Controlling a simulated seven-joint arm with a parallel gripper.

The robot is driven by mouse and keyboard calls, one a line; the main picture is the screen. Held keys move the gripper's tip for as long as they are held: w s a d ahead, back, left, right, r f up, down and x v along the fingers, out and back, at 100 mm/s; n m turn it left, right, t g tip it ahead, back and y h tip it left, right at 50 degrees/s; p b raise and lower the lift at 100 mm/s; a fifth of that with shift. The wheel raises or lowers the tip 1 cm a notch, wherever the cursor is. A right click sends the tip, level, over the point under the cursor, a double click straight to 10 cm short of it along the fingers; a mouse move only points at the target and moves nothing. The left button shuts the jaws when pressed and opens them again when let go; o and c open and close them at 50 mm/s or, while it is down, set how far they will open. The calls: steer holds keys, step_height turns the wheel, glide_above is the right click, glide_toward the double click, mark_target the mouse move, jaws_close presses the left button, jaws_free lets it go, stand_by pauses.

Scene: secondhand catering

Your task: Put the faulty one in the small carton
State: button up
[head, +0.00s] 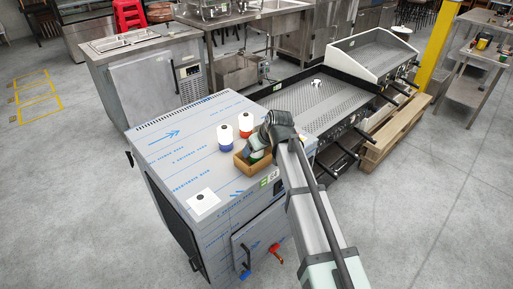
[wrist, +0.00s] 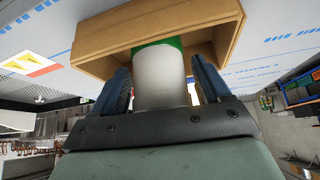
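A small brown carton (head: 240,163) stands on the film-covered cabinet top near its front right edge. It also fills the top of the wrist view (wrist: 90,45). My gripper (head: 258,145) is over the carton, pointing into it. In the wrist view my gripper (wrist: 162,85) has a white cylinder with a green end (wrist: 160,78) between its two fingers, which look closed on it. The green end is inside the carton. Two similar cylinders stand upright behind the carton: one with a blue base (head: 225,135) and one with a red base (head: 245,123).
A white card with a dark mark (head: 203,203) lies on the cabinet top (head: 175,150) at the front left. The back left of the top is clear. A griddle (head: 315,100) with front handles stands close on the right.

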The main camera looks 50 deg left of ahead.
steer(key=shift+o, duration=1.1)
steer(key=shift+r, duration=0.1)
steer(key=w+v, duration=0.1)
steer(key=v, duration=1.1)
steer(key=shift+s, duration=0.45)
steer(key=shift+r, duration=0.1)
